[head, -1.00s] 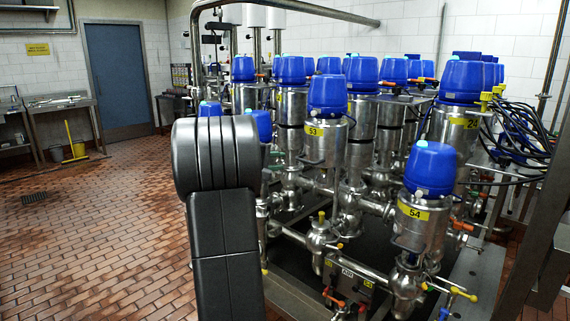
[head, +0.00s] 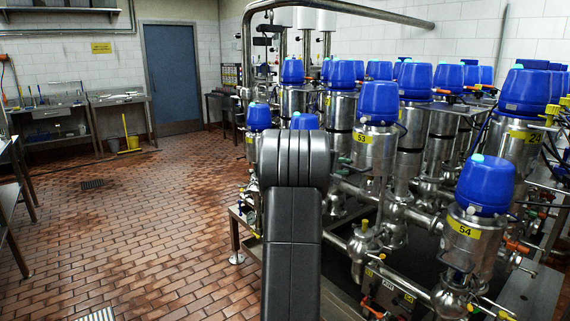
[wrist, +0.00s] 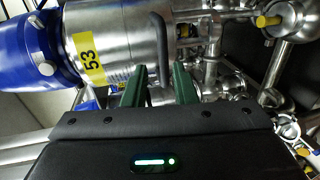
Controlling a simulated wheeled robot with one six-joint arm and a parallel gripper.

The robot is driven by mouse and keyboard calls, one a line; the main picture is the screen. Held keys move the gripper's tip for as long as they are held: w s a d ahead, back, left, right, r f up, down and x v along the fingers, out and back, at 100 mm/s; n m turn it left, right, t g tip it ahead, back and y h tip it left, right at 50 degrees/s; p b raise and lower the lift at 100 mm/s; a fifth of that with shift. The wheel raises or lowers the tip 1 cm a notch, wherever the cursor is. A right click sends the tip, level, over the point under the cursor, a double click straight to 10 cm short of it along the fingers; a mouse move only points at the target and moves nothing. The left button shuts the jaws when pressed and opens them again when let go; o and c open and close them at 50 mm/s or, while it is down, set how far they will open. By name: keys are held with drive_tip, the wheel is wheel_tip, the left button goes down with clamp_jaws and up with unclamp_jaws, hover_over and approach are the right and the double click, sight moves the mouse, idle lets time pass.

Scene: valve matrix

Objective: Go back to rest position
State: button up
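My arm (head: 291,220) rises in front of the valve matrix in the head view and hides part of it. My gripper is hidden there. In the wrist view my gripper (wrist: 159,85) has its two green fingers apart, with a clear gap between them. The steel valve labelled 53 (wrist: 120,45), with its blue cap (wrist: 38,50), lies across the picture just beyond the fingers. A dark curved handle or cable (wrist: 160,45) on it shows behind the gap; I see no grip on it. Valve 53 also stands in the head view (head: 374,150).
Valve 54 (head: 472,245) stands at the right front among pipes and several other blue-capped valves. The tiled floor (head: 130,220) at the left is open.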

sight(350, 167)
drive_tip(key=x, duration=0.4)
drive_tip(key=shift+w+d+p, duration=0.15)
drive_tip(key=shift+d+p, duration=0.1)
drive_tip(key=shift+p, duration=0.15)
drive_tip(key=shift+f, duration=0.3)
